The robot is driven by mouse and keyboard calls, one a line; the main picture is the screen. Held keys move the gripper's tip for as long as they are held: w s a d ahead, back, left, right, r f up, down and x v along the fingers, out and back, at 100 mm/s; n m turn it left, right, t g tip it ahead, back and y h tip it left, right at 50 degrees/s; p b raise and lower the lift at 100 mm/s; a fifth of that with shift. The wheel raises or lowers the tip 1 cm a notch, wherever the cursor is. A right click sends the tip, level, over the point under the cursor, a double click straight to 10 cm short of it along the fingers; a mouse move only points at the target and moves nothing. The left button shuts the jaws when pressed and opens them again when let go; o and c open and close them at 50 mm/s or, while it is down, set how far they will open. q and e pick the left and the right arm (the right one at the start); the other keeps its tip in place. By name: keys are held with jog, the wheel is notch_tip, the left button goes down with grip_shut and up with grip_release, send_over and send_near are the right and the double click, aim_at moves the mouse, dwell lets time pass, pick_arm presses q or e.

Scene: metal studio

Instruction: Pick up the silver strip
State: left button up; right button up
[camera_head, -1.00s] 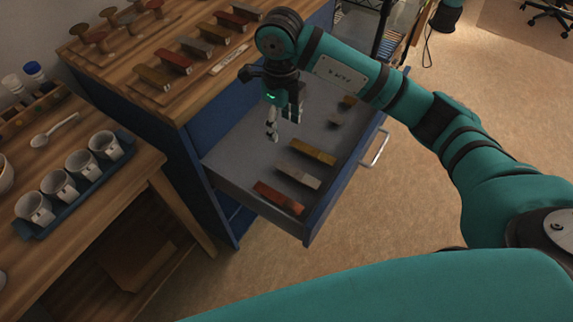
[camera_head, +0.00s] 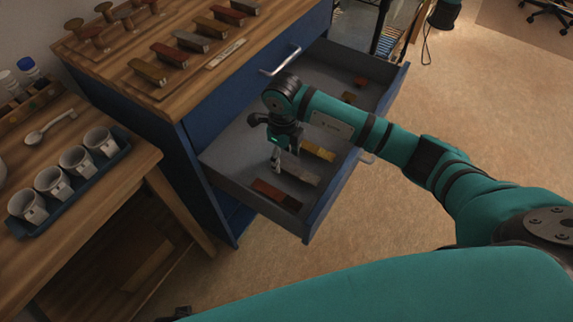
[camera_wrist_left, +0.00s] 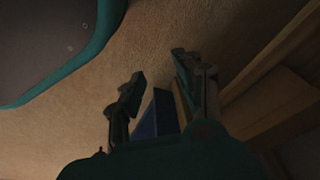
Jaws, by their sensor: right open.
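The silver strip (camera_head: 304,175) lies flat in the open drawer, between a yellow strip (camera_head: 318,151) and a reddish-brown strip (camera_head: 276,193). My right gripper (camera_head: 284,160) is open and points down into the drawer, at the left end of the silver strip. The hand hides part of the strips' left ends, and I cannot tell whether its fingers touch the silver strip. My left gripper (camera_wrist_left: 160,75) is open and empty in the left wrist view, low over the floor near wooden furniture.
The blue drawer (camera_head: 234,170) has raised walls and a handle. Smaller pieces (camera_head: 350,96) lie farther back in it. Above stands a wooden worktop (camera_head: 150,105) with several metal bars. A blue tray (camera_head: 82,184) of cups is on the left table.

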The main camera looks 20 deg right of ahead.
jog(key=shift+f, duration=0.7)
pick_arm(q)
jog(key=shift+w+r, duration=0.35)
jog(key=shift+r, duration=0.15)
jog(key=shift+s+f, duration=0.2)
jog(key=shift+s, duration=0.05)
jog(key=shift+w+d+r, duration=0.1)
jog(key=shift+w+r, duration=0.3)
jog(key=shift+r, duration=0.1)
pick_arm(e)
jog(key=shift+f, duration=0.15)
pick_arm(q)
jog(key=shift+w+r, duration=0.1)
jog(key=shift+r, duration=0.05)
pick_arm(e)
jog(key=shift+f, duration=0.1)
grip_shut()
